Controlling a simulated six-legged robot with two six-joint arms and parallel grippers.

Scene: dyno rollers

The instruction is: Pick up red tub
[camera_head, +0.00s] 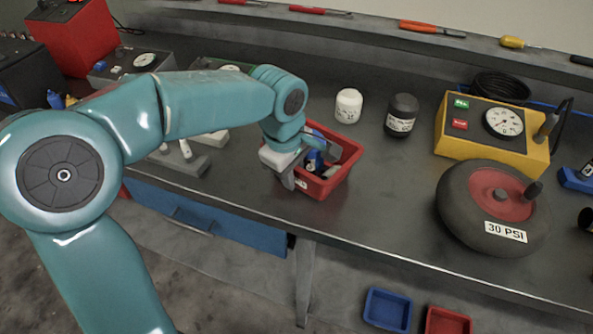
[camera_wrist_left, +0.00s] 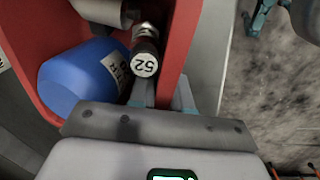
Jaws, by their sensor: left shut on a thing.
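The red tub (camera_head: 345,150) stands near the front edge of the dark workbench in the head view. It holds a blue bottle (camera_wrist_left: 80,80) and a small dark cylinder marked 52 (camera_wrist_left: 145,62), among other items. My left gripper (camera_head: 290,174) reaches down at the tub's near left side. In the left wrist view its fingers are at the tub's red wall (camera_wrist_left: 182,45), and it is shut on that wall. The fingertips are partly hidden. My left arm crosses the left of the head view. My right gripper is not in view.
A white jar (camera_head: 348,105) and a black jar (camera_head: 401,115) stand behind the tub. A yellow gauge box (camera_head: 493,130) and a wheel marked 30 PSI (camera_head: 480,210) are on the right. A blue tray (camera_head: 388,310) and another red tray (camera_head: 447,321) sit below the bench.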

